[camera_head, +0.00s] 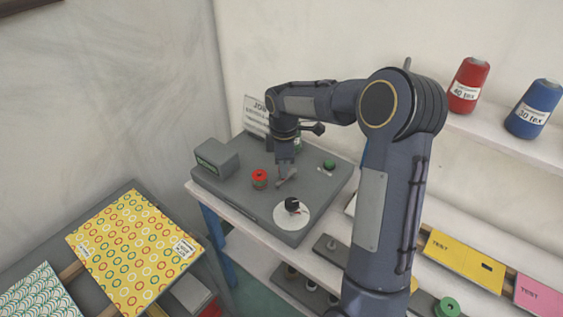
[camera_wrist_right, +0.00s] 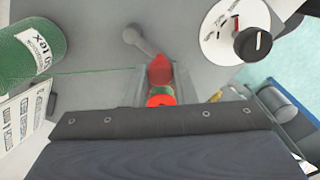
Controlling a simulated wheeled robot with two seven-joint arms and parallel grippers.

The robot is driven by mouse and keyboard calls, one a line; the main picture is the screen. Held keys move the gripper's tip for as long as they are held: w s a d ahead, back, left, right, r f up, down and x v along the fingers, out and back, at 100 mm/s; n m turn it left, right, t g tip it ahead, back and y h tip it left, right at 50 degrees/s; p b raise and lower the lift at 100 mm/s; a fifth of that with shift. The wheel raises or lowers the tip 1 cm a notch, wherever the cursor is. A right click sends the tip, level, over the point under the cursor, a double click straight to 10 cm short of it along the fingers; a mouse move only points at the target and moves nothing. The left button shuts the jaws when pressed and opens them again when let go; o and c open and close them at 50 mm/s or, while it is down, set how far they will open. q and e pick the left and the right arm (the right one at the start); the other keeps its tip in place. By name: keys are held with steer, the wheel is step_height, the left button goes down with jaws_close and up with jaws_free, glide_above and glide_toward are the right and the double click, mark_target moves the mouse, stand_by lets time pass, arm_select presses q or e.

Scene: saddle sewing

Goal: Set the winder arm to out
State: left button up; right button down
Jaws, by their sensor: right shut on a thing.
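The winder arm (camera_wrist_right: 148,43) is a short grey lever with a round pivot end and a red tip, on top of a grey machine (camera_head: 235,197). In the head view the winder arm (camera_head: 288,177) lies right of a red-topped bobbin (camera_head: 260,176). My right gripper (camera_wrist_right: 160,78) is shut on the red tip. It reaches down from above in the head view (camera_head: 284,165). A red and green round part (camera_wrist_right: 160,100) shows just below the tip in the wrist view, partly hidden by the gripper. My left gripper is not in view.
A grey box (camera_head: 217,158) stands at the left. A green spool (camera_wrist_right: 28,50) trails a thread towards the gripper. Patterned sheets (camera_head: 135,247) lie lower left.

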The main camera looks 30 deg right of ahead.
steer(key=shift+s+n, duration=0.2)
steer(key=shift+n, duration=0.4)
steer(key=shift+d, duration=0.1)
steer(key=c, duration=1.2)
jaws_free()
steer(key=shift+o, duration=0.2)
step_height(320, 180, up, 8)
steer(key=shift+f+b, duration=0.1)
steer(key=shift+b, duration=0.2)
steer(key=shift+s, duration=0.1)
